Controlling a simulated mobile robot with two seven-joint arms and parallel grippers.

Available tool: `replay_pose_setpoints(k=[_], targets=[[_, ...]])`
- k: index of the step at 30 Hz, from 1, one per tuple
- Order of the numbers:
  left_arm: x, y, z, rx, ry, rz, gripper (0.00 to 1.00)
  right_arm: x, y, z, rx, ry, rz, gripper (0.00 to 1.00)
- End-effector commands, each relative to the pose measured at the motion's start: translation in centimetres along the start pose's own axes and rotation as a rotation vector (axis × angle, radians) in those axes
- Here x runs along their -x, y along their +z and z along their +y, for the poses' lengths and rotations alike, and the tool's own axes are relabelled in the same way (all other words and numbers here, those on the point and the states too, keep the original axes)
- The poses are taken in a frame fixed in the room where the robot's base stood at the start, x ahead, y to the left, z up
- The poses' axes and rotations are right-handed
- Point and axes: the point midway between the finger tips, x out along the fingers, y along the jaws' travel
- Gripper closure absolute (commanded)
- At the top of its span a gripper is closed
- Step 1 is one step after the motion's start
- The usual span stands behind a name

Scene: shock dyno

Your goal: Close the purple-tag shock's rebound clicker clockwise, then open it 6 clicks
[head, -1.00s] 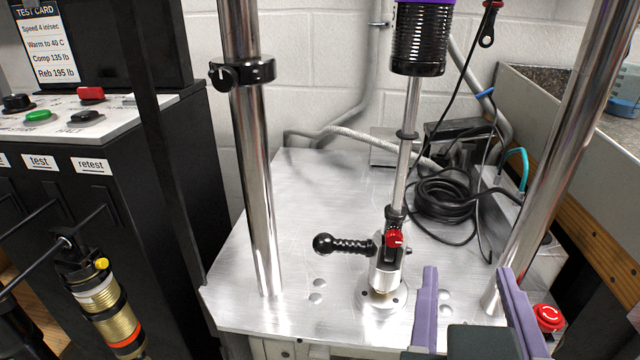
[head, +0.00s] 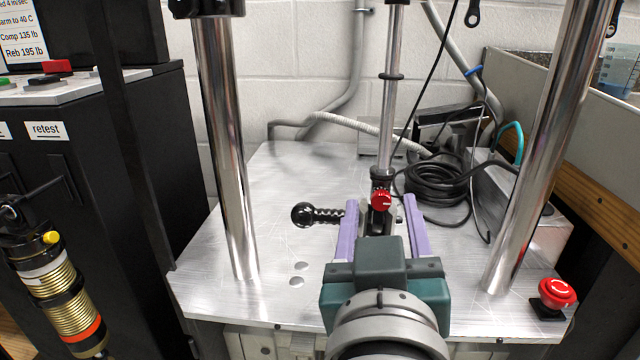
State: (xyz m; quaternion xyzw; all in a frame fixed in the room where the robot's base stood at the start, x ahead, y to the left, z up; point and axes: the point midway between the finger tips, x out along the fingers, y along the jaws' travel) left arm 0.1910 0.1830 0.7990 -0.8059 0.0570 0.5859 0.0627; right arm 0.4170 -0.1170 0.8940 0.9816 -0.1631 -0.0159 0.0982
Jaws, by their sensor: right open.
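The shock stands upright in the dyno, its shiny shaft (head: 392,110) running down to the lower mount. The red rebound clicker (head: 381,201) sits at the shaft's foot with a pale mark on its face. My right gripper (head: 386,208) is open, its purple fingers on either side of the clicker and lower eye in the picture; I cannot tell whether they touch anything. The gripper body hides the lower clevis. The shock's upper part and its tag are out of view. My left gripper is not in view.
A black ball-ended handle (head: 312,215) sticks out left of the mount. Chrome columns (head: 228,160) (head: 545,150) stand on both sides of the metal plate (head: 200,285). A red stop button (head: 557,292) is at front right. Coiled black cable (head: 437,188) lies behind. Another shock (head: 62,295) hangs at left.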

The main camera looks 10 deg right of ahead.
Motion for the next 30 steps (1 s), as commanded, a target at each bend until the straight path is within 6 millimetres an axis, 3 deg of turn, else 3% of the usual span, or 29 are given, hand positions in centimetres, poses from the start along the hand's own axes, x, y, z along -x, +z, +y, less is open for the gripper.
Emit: replay_pose_setpoints(k=[11, 26, 30], targets=[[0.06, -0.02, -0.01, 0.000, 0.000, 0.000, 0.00, -0.84, 0.04, 0.02, 0.000, 0.000, -0.001, 0.43], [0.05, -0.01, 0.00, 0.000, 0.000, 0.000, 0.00, -0.81, 0.05, 0.03, 0.000, 0.000, -0.001, 0.99], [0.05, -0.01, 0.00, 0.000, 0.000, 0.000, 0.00, -0.80, 0.05, 0.03, 0.000, 0.000, -0.001, 1.00]])
